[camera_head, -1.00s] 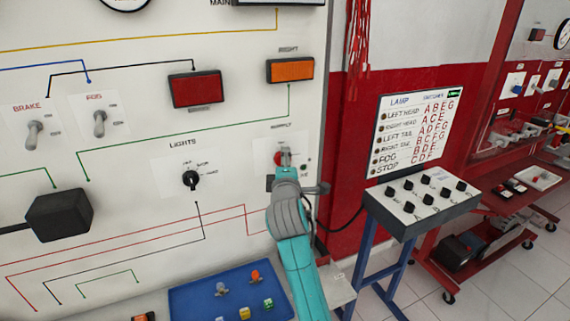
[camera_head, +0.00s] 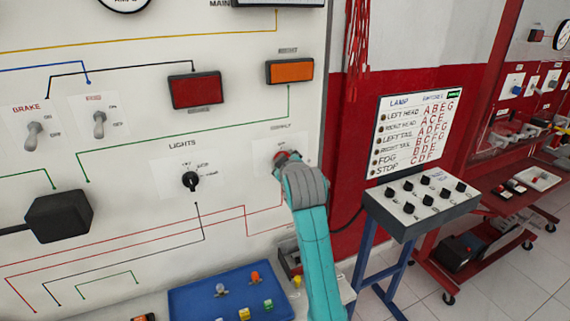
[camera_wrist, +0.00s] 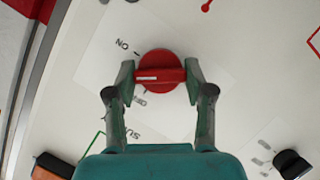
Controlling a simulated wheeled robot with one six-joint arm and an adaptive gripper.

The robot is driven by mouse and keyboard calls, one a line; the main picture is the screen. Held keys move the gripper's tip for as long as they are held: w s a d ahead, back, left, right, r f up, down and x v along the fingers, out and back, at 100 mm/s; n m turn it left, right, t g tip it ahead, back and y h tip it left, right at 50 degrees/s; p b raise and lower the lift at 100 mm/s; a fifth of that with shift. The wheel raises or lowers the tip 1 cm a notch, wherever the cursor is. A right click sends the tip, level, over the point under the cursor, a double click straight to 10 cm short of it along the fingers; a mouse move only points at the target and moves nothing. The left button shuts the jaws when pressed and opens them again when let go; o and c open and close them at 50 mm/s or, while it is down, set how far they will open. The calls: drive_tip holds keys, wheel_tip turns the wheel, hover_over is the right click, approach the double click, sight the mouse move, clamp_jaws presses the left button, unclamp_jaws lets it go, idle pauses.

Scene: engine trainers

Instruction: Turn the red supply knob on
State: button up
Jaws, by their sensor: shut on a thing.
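The red supply knob (camera_wrist: 160,64) is round with a raised grip bar across it, on a white label on the panel. In the wrist view, my gripper (camera_wrist: 160,76) has one finger at each end of the bar and is shut on the knob. The bar lies level there, its white mark at the left end, between the ON print (camera_wrist: 122,45) and the OFF print (camera_wrist: 133,101).
The black LIGHTS knob (camera_head: 190,180) is left of my gripper on the panel. An orange lamp (camera_head: 290,71) and a red lamp (camera_head: 195,90) are above. A blue tray (camera_head: 205,298) is below. A switch box on a stand (camera_head: 420,205) is to the right.

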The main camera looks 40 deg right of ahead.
drive_tip(key=shift+d+m+y, duration=0.15)
drive_tip(key=shift+m+y, duration=1.65)
drive_tip(key=shift+m, duration=0.7)
drive_tip(key=o, duration=1.2)
drive_tip(key=shift+c, duration=0.2)
drive_tip(key=shift+t, duration=0.3)
drive_tip(key=v, duration=1.2)
